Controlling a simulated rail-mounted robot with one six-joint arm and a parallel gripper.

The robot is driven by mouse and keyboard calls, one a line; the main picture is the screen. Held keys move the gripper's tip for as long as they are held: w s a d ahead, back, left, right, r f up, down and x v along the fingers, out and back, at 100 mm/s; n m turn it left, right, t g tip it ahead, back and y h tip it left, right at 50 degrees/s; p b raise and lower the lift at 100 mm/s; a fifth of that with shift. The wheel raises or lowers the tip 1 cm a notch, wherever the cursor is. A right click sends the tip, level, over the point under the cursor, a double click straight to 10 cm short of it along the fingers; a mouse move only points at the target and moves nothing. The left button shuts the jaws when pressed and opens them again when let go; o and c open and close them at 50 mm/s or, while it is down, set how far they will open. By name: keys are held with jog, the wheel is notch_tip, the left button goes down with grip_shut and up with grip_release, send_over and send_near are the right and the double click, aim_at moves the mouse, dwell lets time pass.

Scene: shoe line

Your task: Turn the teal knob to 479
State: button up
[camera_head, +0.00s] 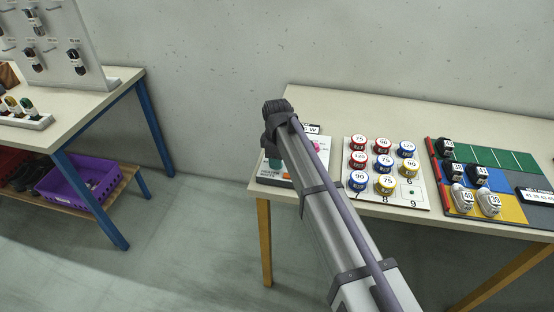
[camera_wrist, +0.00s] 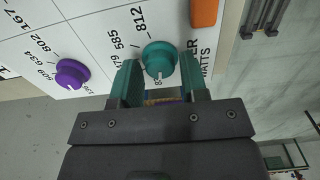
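The teal knob (camera_wrist: 159,60) sits on a white panel (camera_wrist: 95,45) in the wrist view. A pale pointer mark on it faces the bottom of the picture, towards a number mostly hidden between the fingers. The printed 585 and 812 show above the knob; a number ending in 79 is partly covered beside the left finger. My gripper (camera_wrist: 161,75) has its two teal fingers on either side of the knob. I cannot tell whether they touch it. In the head view my arm reaches over the panel (camera_head: 313,150) at the table's left end, hiding part of it.
A purple knob (camera_wrist: 72,73) and an orange piece (camera_wrist: 204,12) are on the same panel. Right of my arm are a board of round numbered tins (camera_head: 383,163) and a coloured mat (camera_head: 510,160) with numbered items. Open floor separates this table from the left bench (camera_head: 95,112).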

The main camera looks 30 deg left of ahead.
jog(key=c, duration=0.6)
jog(key=shift+m, duration=0.4)
jog(key=m, duration=0.3)
jog(key=shift+m, duration=0.3)
jog(key=m, duration=0.3)
jog(key=shift+m, duration=0.4)
jog(key=m, duration=0.3)
jog(key=shift+m, duration=2.2)
